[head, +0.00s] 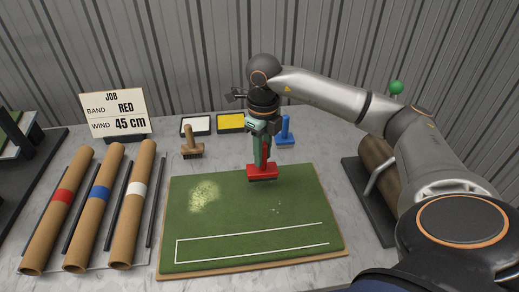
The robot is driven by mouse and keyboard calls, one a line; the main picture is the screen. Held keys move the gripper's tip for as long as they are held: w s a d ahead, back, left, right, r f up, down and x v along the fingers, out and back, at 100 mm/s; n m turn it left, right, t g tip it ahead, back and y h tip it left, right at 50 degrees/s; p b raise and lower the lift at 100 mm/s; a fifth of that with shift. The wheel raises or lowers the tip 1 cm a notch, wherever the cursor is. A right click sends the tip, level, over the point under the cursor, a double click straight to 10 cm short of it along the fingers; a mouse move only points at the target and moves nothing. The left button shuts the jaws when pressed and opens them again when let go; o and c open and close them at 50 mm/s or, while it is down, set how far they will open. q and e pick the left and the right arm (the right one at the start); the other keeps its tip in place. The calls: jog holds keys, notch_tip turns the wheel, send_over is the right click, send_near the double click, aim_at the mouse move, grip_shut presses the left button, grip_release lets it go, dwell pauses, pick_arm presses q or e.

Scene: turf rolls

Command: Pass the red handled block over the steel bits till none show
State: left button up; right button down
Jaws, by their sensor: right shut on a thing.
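The red handled block (262,173) is upright near the back edge of the green turf mat (225,240), right of its middle. My right gripper (263,148) is shut on its handle from above. The block looks on or just above the turf; I cannot tell which. A few tiny pale specks, seemingly the steel bits (277,210), lie on the turf in front of the block, a little to its right. The underside of the block is hidden. My left gripper is not in view.
A pale yellowish patch (204,195) lies on the turf's left part. Behind stand a brush (191,145), a white tray (196,126), a yellow tray (230,122) and a blue handled block (285,132). Banded tubes (100,205) lie left; a job sign (114,112) stands behind them.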

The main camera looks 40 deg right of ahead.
jog(key=shift+r+p, duration=1.15)
jog(key=shift+r, duration=0.85)
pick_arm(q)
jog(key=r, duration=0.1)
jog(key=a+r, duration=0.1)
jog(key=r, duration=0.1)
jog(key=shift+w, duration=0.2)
